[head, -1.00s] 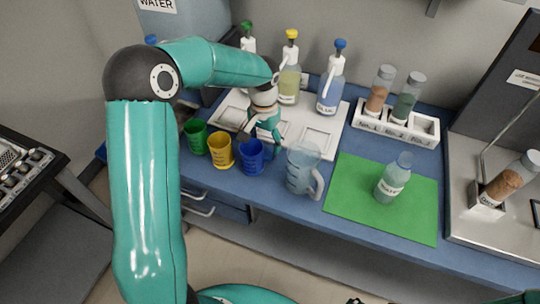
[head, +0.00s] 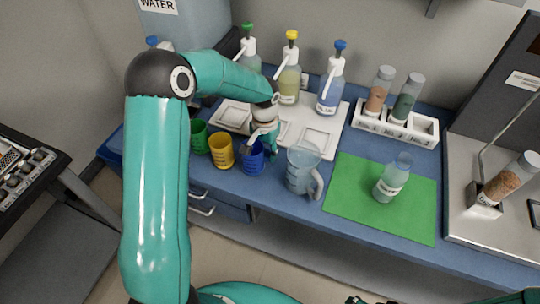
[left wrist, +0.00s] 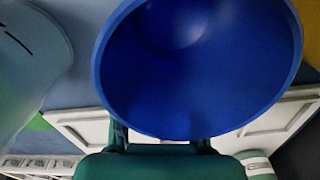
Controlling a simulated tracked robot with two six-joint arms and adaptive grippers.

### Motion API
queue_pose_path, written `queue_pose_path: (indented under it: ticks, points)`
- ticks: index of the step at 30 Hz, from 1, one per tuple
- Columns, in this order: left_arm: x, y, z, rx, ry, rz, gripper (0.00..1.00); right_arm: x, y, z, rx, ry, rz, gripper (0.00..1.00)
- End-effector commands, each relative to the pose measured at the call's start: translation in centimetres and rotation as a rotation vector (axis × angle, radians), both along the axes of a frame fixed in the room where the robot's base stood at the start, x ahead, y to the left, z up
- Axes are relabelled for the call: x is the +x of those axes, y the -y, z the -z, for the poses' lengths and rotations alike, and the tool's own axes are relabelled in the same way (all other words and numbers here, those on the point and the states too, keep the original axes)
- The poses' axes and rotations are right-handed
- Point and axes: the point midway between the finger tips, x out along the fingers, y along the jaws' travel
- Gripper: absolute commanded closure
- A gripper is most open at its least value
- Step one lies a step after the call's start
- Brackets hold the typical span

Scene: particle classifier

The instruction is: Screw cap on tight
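A clear labelled bottle (head: 388,188) stands upright on the green mat (head: 345,205). A pale blue-grey cap (head: 403,160) is at its top; its tightness cannot be told. My left gripper (head: 257,147) is low at the blue cup (head: 251,160), left of the bottle. In the left wrist view the cup (left wrist: 200,60) fills the middle, its mouth towards the camera. The left fingers (left wrist: 160,140) are apart, partly hidden by the cup; contact cannot be told. Only small dark parts at the bottom edge may be my right gripper (head: 368,300).
A clear jug (head: 302,168) stands between the blue cup and the mat. Green (head: 199,137) and yellow (head: 221,152) cups stand left. Pump bottles stand on a white tray (head: 338,118) behind. A vial rack (head: 425,132) is at the back right. The mat's left part is clear.

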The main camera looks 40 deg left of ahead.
Motion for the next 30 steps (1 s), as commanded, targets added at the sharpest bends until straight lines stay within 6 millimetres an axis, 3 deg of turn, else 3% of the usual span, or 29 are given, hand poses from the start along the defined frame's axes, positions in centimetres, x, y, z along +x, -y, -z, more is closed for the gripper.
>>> queue_pose_path:
  ticks: [17, 23, 30]
  points:
    - [0.1, 0.0, -0.7, 0.001, 0.002, 0.001, 0.72, 0.0, 0.0, 0.1, 0.0, 0.0, 0.0, 0.12]
    - [0.2, 0.1, -2.8, 0.0, 0.005, 0.002, 0.72, 0.0, 0.0, 0.2, 0.0, 0.0, 0.0, 0.12]
    - [0.2, 0.1, -6.9, 0.001, 0.006, 0.002, 0.72, 0.0, 0.0, 0.5, 0.0, 0.0, 0.0, 0.12]
